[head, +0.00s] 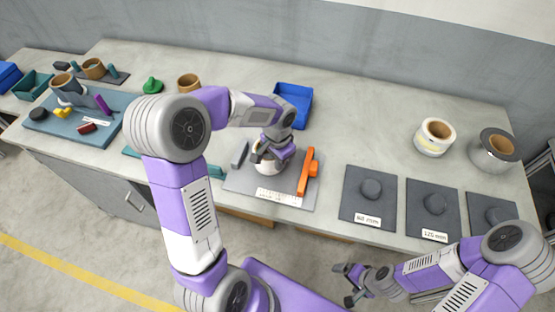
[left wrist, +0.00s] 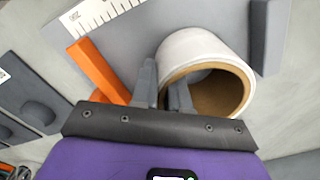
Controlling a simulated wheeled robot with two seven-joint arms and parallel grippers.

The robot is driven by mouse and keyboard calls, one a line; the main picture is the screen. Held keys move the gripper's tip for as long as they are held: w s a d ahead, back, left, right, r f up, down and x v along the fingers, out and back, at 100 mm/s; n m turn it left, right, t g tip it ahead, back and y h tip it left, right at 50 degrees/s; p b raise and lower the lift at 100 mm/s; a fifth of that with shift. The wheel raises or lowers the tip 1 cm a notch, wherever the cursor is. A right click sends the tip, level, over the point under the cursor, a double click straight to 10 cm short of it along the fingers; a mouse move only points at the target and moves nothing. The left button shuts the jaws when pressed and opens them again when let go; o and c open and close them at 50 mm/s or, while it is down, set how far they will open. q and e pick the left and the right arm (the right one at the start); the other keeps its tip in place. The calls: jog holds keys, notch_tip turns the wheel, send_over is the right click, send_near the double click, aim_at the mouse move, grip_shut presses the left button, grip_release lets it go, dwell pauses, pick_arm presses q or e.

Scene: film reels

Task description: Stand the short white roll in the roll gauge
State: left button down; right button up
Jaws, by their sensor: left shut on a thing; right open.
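The short white roll (head: 270,168) with a brown core is over the grey plate of the roll gauge (head: 238,184). It also shows in the left wrist view (left wrist: 192,45), open end toward the camera. My left gripper (head: 261,153) is shut on its wall, one finger inside the core and one outside. The roll is between the gauge's orange jaw (head: 305,174) and dark grey block (head: 240,154), with gaps to both. I cannot tell whether its lower end touches the plate. My right gripper (head: 353,284) is open and empty in front of the table.
Dark pads with pegs and size labels (head: 367,218) lie right of the gauge. Two larger rolls (head: 434,148) stand behind them. A blue bin (head: 293,104) is behind the gauge. A blue tray (head: 82,128) with assorted items lies at the left.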

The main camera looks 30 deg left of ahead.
pick_arm(q)
jog(key=shift+f, duration=0.35)
jog(key=c, duration=1.4)
grip_release()
notch_tip(320, 180, up, 11)
jog(key=p, duration=0.8)
jog(key=shift+p, duration=0.3)
